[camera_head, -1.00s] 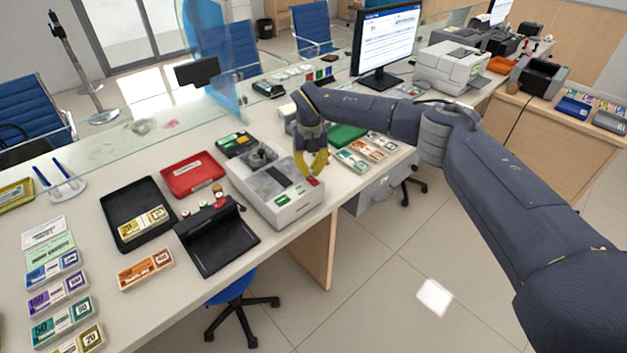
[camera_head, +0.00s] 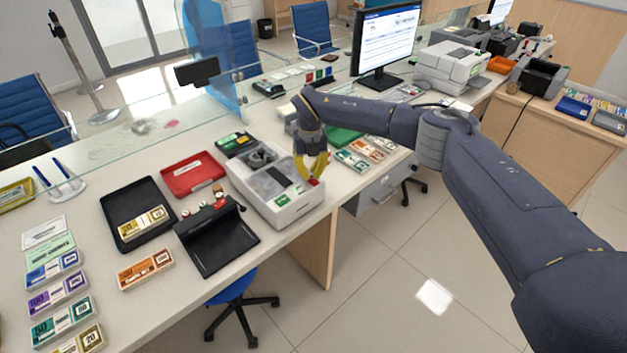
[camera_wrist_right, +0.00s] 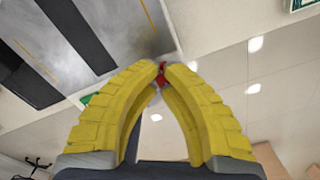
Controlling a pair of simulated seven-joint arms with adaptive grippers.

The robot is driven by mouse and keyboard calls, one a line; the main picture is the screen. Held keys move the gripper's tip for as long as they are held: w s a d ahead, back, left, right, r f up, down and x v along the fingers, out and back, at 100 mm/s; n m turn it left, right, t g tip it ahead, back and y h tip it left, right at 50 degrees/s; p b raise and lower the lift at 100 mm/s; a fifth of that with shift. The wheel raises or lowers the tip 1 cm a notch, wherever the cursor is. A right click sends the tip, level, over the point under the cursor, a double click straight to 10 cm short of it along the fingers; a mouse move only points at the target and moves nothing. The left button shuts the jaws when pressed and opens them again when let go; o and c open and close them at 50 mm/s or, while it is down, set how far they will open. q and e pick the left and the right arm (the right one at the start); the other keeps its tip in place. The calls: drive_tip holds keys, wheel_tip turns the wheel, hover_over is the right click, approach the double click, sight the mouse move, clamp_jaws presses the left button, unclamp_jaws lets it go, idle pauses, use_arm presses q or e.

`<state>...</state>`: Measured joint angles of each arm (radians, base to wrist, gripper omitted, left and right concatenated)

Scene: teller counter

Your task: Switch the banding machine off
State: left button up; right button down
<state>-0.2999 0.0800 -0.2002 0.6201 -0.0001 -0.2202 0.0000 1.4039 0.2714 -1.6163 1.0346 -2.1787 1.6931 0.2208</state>
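The banding machine (camera_head: 255,190) is a pale grey box with a grey top, a dark strip and a green label, near the counter's front edge. A small red switch (camera_head: 315,182) sits at its right front corner. My right gripper (camera_head: 312,178) points down at this corner with yellow fingers. In the right wrist view, the fingertips (camera_wrist_right: 165,68) are drawn together, with red (camera_wrist_right: 160,78) showing right at them. I cannot tell whether they touch the switch or which way it is set. The machine's top (camera_wrist_right: 85,45) fills the upper left there. My left gripper is not in view.
A black tray (camera_head: 113,205), a red tray (camera_head: 165,180) and a black pad (camera_head: 235,250) lie left of the machine. Banknote bundles (camera_head: 352,162) and a green tray (camera_head: 340,138) lie right of it. A glass screen (camera_head: 120,115) runs behind.

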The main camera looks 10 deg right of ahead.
drive_tip(key=shift+f, duration=0.95)
idle(0.6)
drive_tip(key=shift+r, duration=3.55)
